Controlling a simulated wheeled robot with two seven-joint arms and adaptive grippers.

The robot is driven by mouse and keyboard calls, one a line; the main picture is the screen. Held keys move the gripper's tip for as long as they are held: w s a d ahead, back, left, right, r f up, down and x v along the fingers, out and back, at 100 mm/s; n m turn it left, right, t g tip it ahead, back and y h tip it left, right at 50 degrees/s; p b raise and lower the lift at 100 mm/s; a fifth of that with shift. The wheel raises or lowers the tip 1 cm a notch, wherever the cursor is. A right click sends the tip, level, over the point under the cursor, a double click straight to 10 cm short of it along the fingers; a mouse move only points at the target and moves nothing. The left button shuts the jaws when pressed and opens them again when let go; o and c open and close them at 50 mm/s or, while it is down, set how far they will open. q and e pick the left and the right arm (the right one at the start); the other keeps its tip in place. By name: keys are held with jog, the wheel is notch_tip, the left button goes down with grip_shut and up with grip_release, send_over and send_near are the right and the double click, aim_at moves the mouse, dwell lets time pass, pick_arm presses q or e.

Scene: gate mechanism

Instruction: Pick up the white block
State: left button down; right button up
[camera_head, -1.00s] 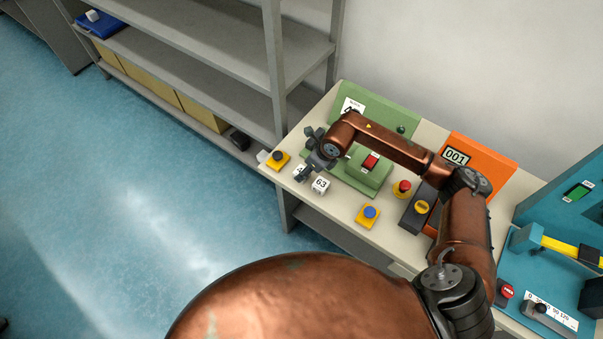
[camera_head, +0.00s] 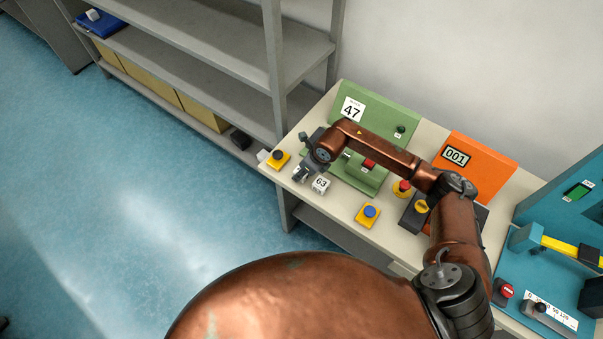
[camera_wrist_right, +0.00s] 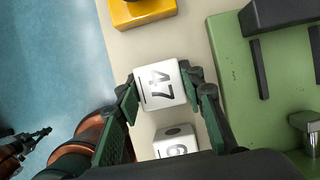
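A white block marked 47 (camera_wrist_right: 158,84) stands on the bench between the two fingers of my right gripper (camera_wrist_right: 160,88) in the right wrist view. The fingers flank it closely on both sides and look open; I cannot tell whether they touch it. A second white block, marked 63 in the head view (camera_head: 320,184), stands beside it and shows nearer the palm in the wrist view (camera_wrist_right: 176,142). In the head view my right gripper (camera_head: 303,172) mostly hides the 47 block. A dark shape that looks like my left gripper (camera_wrist_right: 22,143) shows small over the floor.
A green panel (camera_head: 372,113) labelled 47 stands behind on the bench. A yellow box with a dark button (camera_head: 279,159) and one with a blue button (camera_head: 368,214) flank the blocks. An orange 001 panel (camera_head: 480,165) stands right. Grey shelves (camera_head: 215,75) stand left.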

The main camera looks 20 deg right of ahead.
aim_at(299, 169)
jog(key=c, duration=0.8)
jog(key=shift+r, duration=0.55)
notch_tip(299, 169, up, 2)
jog(key=shift+r, duration=0.2)
jog(key=s+a+r, duration=0.1)
jog(key=s+r, duration=0.8)
jog(key=s, duration=0.5)
jog(key=shift+a+r, duration=0.3)
jog(key=shift+a, duration=0.1)
